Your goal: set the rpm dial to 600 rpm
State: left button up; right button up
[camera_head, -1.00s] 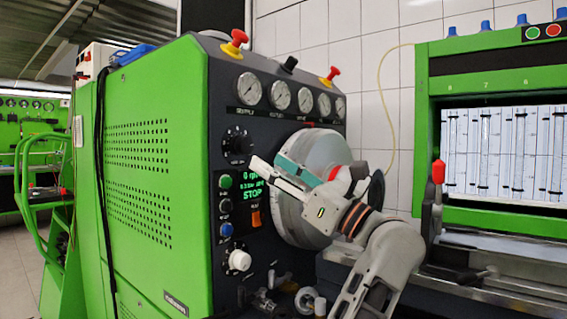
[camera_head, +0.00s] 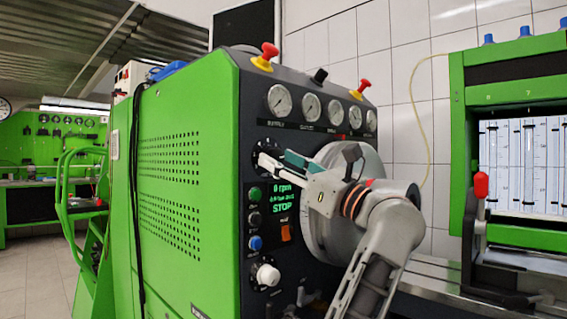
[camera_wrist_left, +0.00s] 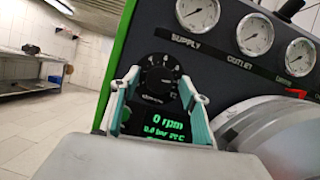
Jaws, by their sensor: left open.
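The black rpm dial (camera_head: 264,149), with white scale marks, is on the dark front panel below the gauges. My left gripper (camera_head: 275,159) is open in front of it and partly covers it in the head view. In the left wrist view the dial (camera_wrist_left: 159,82) shows between the two open fingertips of my left gripper (camera_wrist_left: 157,80), one on each side. I cannot tell whether the fingers touch it. The green display (camera_head: 283,198) below reads 0 rpm and STOP. My right gripper is not in view.
Several gauges (camera_head: 281,101) and red knobs (camera_head: 270,52) are above the dial. Green, black and blue buttons (camera_head: 255,243) and a white knob (camera_head: 268,275) are below it. A large grey disc (camera_head: 370,160) sits close behind my left wrist.

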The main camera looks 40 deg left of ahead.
pick_arm(q)
jog(key=c, duration=1.1)
jog(key=shift+n, duration=0.3)
